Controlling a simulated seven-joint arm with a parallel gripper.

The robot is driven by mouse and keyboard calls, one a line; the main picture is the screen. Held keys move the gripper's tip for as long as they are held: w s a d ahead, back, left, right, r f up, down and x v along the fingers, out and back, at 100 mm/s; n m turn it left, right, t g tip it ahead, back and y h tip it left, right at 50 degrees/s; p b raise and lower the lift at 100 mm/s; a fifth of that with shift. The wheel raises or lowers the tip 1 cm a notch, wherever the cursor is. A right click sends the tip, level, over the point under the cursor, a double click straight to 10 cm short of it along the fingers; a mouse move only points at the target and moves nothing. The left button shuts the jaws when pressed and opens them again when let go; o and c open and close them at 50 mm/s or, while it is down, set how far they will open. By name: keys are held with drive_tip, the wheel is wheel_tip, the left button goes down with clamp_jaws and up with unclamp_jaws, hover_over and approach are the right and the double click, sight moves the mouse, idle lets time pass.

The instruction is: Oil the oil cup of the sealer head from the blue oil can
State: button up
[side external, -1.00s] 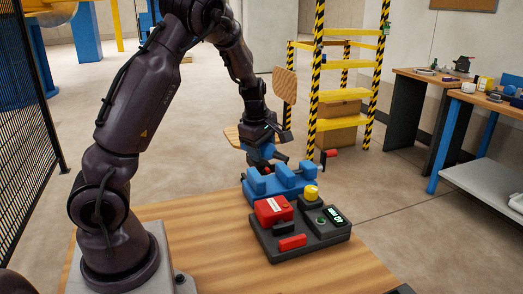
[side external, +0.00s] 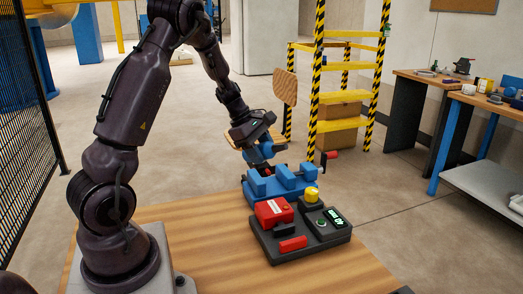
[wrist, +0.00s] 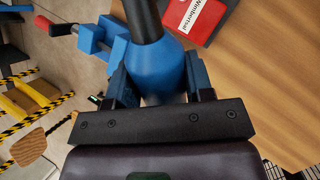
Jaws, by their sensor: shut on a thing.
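My gripper (wrist: 155,85) is shut on the blue oil can (wrist: 150,68); its dark spout (wrist: 143,18) points away from the fingers toward the top of the wrist view. In the side view my gripper (side external: 260,146) holds the can tilted, above and behind the blue machine body (side external: 288,183). Part of this blue body also shows in the wrist view (wrist: 95,38), left of the spout. A red box with a white label (side external: 272,210) sits in front of it. I cannot pick out the oil cup or tell whether the spout tip touches anything.
A dark base (side external: 310,240) on the wooden table (side external: 205,245) carries a yellow knob (side external: 311,194), a lit green display (side external: 334,217) and a red bar (side external: 293,243). A red-ended handle (side external: 330,155) juts out at the back. The table's front left is clear.

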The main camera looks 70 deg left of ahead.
drive_tip(key=shift+s+a+f+t+h, duration=0.1)
drive_tip(key=shift+a+t+h, duration=0.05)
drive_tip(key=shift+t+h, duration=0.8)
drive_tip(key=shift+n+t+h, duration=0.25)
drive_tip(key=shift+n+h, duration=0.05)
drive_tip(key=shift+h, duration=0.45)
drive_tip(key=shift+f+t+h, duration=0.1)
drive_tip(key=shift+t+h, duration=0.4)
drive_tip(key=shift+h, duration=0.3)
drive_tip(key=shift+n+t+h, duration=0.4)
drive_tip(key=shift+t+h, duration=0.6)
drive_tip(key=shift+h, duration=0.2)
